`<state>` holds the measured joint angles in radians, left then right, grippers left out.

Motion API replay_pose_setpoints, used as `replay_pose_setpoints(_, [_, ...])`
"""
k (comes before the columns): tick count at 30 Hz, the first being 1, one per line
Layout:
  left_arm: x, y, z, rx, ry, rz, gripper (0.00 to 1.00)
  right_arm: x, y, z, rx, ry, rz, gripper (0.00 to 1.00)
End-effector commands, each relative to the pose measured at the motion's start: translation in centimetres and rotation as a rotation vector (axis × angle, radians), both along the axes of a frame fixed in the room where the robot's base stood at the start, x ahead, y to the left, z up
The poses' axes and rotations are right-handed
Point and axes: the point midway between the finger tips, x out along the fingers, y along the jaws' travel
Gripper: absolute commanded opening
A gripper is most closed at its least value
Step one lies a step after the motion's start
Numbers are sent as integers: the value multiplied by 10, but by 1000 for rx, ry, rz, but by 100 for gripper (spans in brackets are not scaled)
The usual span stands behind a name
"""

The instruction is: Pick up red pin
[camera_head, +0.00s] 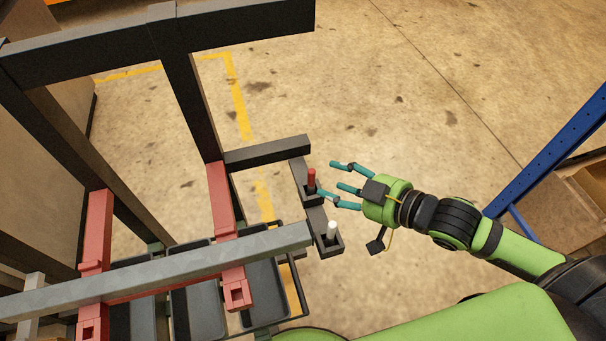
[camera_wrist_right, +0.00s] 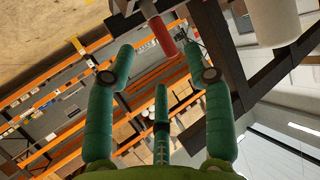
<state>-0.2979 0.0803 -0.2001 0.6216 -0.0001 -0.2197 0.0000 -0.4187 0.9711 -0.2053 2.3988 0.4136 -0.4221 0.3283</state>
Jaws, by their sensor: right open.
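The red pin (camera_head: 311,179) stands upright in a dark square holder at the right end of the rack's side arm. In the right wrist view the red pin (camera_wrist_right: 162,36) shows at the top, beyond the fingertips and nearly between them. My right gripper (camera_head: 339,184) is open and empty, just right of the red pin with its teal fingers pointing toward it. One finger reaches close to the pin's holder; I cannot tell whether it touches. In the right wrist view the fingers of my right gripper (camera_wrist_right: 158,70) are spread. My left gripper is not in view.
A white pin (camera_head: 332,230) stands in a second holder nearer to me; it also shows in the right wrist view (camera_wrist_right: 274,22). A dark and red metal rack (camera_head: 190,95) with trays (camera_head: 265,285) fills the left. A blue frame (camera_head: 550,150) stands right. Open floor lies beyond my gripper.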

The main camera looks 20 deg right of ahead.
Motion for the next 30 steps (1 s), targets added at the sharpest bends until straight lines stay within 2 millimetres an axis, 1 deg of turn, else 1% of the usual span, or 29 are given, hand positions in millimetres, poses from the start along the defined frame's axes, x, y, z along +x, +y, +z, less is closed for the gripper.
replay_pose_setpoints(3, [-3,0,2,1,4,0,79,7,6,-1,4,-3,-1,52])
replay_pose_setpoints(11, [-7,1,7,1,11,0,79,19,14,-5,3,-3,-1,52])
replay_pose_setpoints(16, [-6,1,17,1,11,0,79,36,28,-9,5,-4,-2,52])
replay_pose_setpoints(21, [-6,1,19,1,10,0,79,49,38,-19,2,-3,-1,52])
replay_pose_setpoints(29, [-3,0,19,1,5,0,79,51,40,-22,0,-3,1,52])
replay_pose_setpoints(30, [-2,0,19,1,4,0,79,51,40,-22,0,-3,1,48])
